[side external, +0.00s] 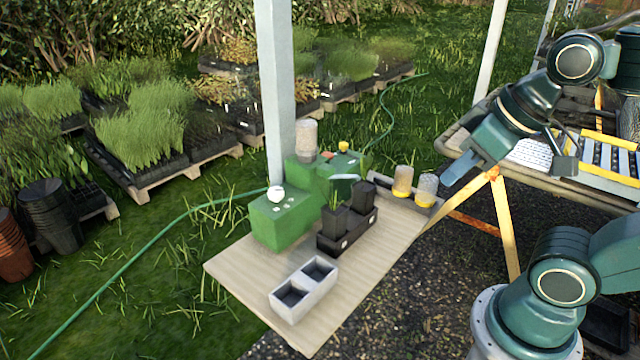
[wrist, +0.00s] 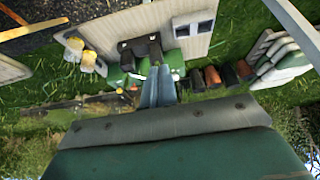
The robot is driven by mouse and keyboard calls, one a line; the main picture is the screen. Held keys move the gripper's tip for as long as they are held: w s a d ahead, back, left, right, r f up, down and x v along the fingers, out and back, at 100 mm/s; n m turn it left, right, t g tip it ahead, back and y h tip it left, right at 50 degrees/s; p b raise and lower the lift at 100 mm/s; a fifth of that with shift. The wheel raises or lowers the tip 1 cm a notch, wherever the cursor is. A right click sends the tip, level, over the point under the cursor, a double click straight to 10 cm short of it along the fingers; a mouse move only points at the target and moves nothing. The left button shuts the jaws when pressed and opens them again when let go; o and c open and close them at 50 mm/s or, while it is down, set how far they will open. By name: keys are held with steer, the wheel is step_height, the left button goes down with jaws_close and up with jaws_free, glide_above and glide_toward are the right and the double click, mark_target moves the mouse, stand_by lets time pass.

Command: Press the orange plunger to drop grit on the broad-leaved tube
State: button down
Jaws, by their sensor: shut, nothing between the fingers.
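A black rack (side external: 345,240) in front of the dispenser holds dark square tubes. The front tube (side external: 334,224) has upright green leaves; the back tube (side external: 362,194) shows no clear plant. I cannot tell which is broad-leaved. A pale spout-like piece (side external: 344,177) hangs over the rack. My gripper (side external: 449,181) is shut and empty, high to the right, apart from the dispenser. In the wrist view its fingers (wrist: 158,72) are together.
A clear-topped hopper (side external: 306,138) and a white round knob (side external: 275,193) are on the dispenser. Two yellow-based jars (side external: 403,182) stand in a tray at the right. A white two-compartment box (side external: 303,298) is at the front. The board's front left is clear.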

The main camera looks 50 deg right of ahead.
steer(key=w+d+r+m, duration=0.2)
steer(key=w+r, duration=0.1)
steer(key=w, duration=0.9)
steer(key=m+t+y, duration=0.1)
steer(key=m+t, duration=0.2)
steer(key=m, duration=0.3)
glide_above(331, 156)
step_height(331, 156, down, 10)
steer(key=r, duration=0.1)
steer(key=shift+w+d+f+t, duration=0.15)
steer(key=shift+f+t, duration=0.15)
steer(key=shift+f, duration=0.15)
steer(key=shift+f, duration=0.15)
steer(key=shift+f, duration=4.25)
steer(key=shift+f, duration=0.2)
steer(key=shift+f, duration=0.25)
